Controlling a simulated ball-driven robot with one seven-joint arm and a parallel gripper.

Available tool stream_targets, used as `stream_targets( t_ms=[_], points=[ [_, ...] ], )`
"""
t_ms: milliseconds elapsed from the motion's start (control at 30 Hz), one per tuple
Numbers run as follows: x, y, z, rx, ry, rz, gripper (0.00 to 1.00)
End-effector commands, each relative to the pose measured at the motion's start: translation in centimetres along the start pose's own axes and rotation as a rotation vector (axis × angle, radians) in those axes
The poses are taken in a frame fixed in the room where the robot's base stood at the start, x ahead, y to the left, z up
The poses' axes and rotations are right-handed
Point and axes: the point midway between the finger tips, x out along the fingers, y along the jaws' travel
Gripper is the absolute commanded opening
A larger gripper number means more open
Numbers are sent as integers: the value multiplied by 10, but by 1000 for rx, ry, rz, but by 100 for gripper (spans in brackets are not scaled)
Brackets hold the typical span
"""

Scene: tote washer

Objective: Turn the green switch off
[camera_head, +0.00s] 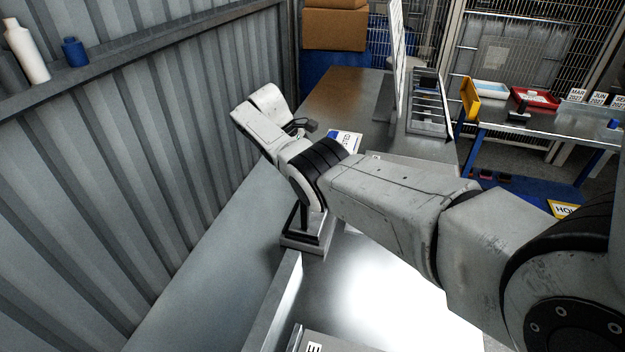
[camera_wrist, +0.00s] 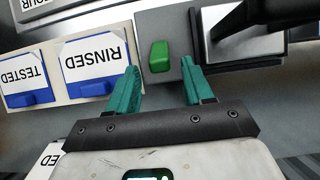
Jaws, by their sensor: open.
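The green switch (camera_wrist: 159,56) is a small green rocker on a grey plate (camera_wrist: 152,22), in the upper middle of the wrist view. My gripper (camera_wrist: 160,72) is open, with two teal fingers spread apart and nothing held between them. In the picture the lower end of the switch lies between the two fingertips. I see no contact, and I cannot tell how far the tips are from it in depth. In the head view my own arm hides the switch and the fingers.
In the wrist view, a black handle on a silver base (camera_wrist: 237,47) stands just right of the switch. Cards marked RINSED (camera_wrist: 97,60) and TESTED (camera_wrist: 26,78) sit in blue holders at left. In the head view, a corrugated wall (camera_head: 150,150) runs along the left.

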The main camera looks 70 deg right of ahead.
Motion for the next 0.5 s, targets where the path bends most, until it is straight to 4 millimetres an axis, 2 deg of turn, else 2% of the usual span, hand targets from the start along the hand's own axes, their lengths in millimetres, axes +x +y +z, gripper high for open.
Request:
stream_targets(
  t_ms=[200, 333, 500],
  points=[
    [-38, 0, -2, 0, 0, 1, 51],
    [-52, 0, -2, -1, -1, 1, 51],
    [-58, 0, -1, -1, -1, 0, 51]
  ],
)
